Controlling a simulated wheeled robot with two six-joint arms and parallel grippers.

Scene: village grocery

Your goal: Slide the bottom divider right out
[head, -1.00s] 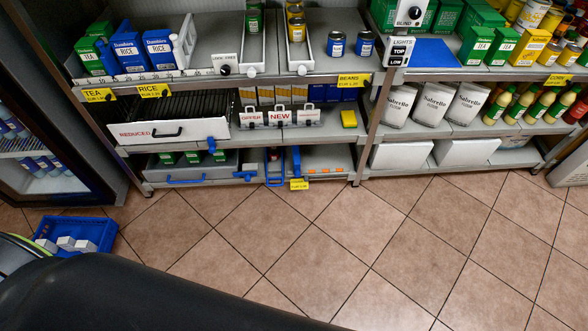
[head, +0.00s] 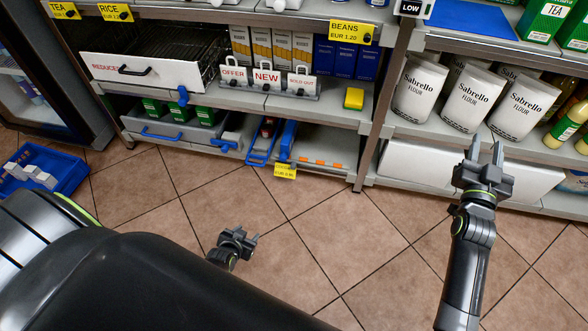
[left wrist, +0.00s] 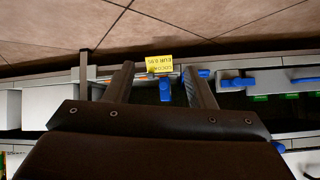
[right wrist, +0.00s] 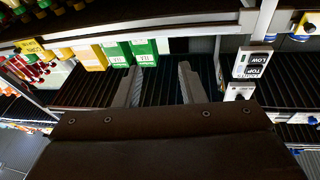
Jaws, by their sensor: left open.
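On the bottom shelf in the head view, a blue upright divider (head: 287,141) stands at the front, beside a blue loop-shaped handle (head: 262,152). A blue piece (left wrist: 165,88) also shows upside down in the left wrist view, between my left fingers. I cannot tell for sure which blue part is the divider. My left gripper (head: 238,238) is open and empty, low over the floor and apart from the shelf. My right gripper (head: 484,158) is open and empty, in front of the flour bags at the right.
A yellow price label (head: 285,171) hangs below the divider. A grey tray with a blue handle (head: 162,134) holds green boxes at its left. Flour bags (head: 474,98) stand on the right shelf. A blue crate (head: 69,168) is on the floor at left. The tiled floor ahead is clear.

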